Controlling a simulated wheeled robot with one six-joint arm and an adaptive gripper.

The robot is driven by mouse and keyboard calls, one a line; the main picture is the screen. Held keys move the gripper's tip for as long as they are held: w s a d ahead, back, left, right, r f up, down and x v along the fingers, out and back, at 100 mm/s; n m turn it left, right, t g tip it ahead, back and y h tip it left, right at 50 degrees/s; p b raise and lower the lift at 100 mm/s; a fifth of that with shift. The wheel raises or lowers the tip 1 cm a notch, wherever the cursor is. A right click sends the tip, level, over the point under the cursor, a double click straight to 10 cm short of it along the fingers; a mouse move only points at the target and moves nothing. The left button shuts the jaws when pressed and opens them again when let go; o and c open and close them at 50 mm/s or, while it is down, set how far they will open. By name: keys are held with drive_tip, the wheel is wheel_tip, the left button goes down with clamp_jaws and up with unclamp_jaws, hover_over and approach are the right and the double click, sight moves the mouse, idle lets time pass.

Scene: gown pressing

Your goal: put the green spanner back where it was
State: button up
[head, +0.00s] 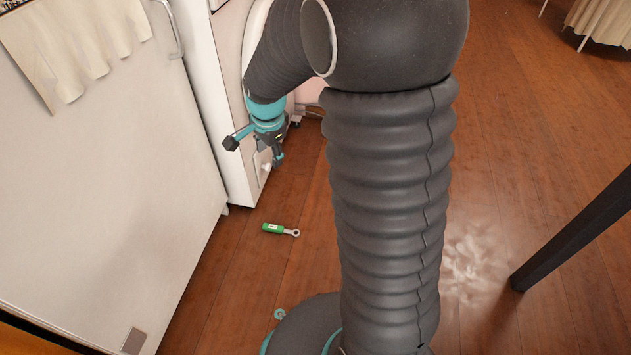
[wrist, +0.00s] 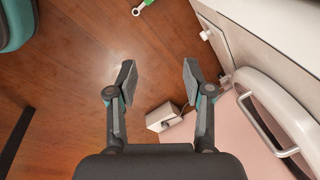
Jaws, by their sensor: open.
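The green spanner (head: 280,230) lies flat on the wooden floor in the head view, between the white cabinet and my base. Its grey ring end points right. In the wrist view only the spanner's ring end and a bit of green (wrist: 142,6) show at the top edge; the rest is cut off. My gripper (head: 254,149) hangs above the floor beside the white cabinets, up and behind the spanner in the head view. In the wrist view my gripper (wrist: 156,75) has its fingers wide apart with nothing between them.
A large white cabinet (head: 110,170) with a cloth (head: 75,45) over it stands at the left. A dark table leg (head: 575,230) slants in at the right. A small pale box (wrist: 163,117) sits on the floor near my fingers. The floor around the spanner is clear.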

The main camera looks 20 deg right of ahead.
drive_tip(key=s+r+n+t, duration=0.1)
drive_tip(key=s+r+n, duration=0.3)
drive_tip(key=s, duration=0.4)
drive_tip(key=s+r+n+t, duration=0.1)
drive_tip(key=s+r+n, duration=0.4)
drive_tip(key=s, duration=0.3)
drive_tip(key=s+d+r+n+t, duration=0.1)
drive_tip(key=s+r+n, duration=0.4)
drive_tip(key=s, duration=0.4)
drive_tip(key=shift+r, duration=0.25)
drive_tip(key=shift+d, duration=0.1)
wheel_tip(320, 180, up, 8)
drive_tip(key=p, duration=0.7)
drive_tip(key=shift+p, duration=0.4)
drive_tip(key=shift+f, duration=0.1)
